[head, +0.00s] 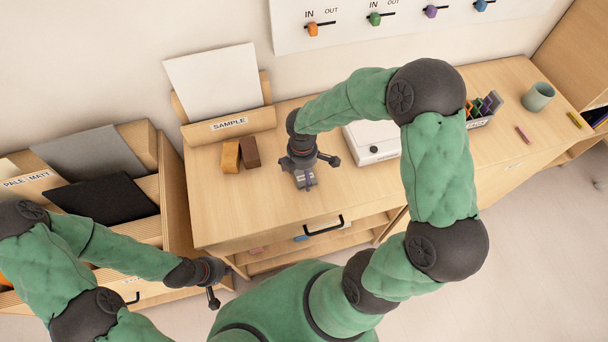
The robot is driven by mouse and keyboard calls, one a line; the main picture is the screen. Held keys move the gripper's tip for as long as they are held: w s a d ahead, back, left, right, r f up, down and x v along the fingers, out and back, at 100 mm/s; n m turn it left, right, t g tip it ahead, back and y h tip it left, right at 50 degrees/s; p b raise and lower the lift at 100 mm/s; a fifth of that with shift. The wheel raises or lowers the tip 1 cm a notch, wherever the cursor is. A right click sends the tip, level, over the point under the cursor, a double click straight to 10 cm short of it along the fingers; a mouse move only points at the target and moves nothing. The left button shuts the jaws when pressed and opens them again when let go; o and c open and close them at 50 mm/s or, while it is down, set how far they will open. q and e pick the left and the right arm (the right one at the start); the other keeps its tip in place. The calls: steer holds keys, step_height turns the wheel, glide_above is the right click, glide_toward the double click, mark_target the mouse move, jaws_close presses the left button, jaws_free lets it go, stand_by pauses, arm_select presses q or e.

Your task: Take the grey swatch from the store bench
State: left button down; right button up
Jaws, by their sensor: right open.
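A large flat grey swatch (92,152) leans in the wooden rack of the bench at the left, behind a black swatch (108,200). My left gripper (222,290) is low, in front of the gap between that bench and the middle bench, apart from the grey swatch. Its finger opening is not clear from here. My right gripper (309,165) is open over the middle bench, pointing down, far to the right of the grey swatch. A small grey and purple piece (306,182) shows at its tips; I cannot tell if they touch it.
The middle bench (225,205) carries a SAMPLE stand (228,126) with a white sheet, yellow and brown blocks (240,155), and a white device (375,150). A marker box (483,112) and cup (538,96) stand at right. A PALE MATT label (26,181) marks the left rack.

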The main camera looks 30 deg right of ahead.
steer(key=c, duration=1.2)
steer(key=shift+o, duration=0.2)
steer(key=shift+r, duration=0.1)
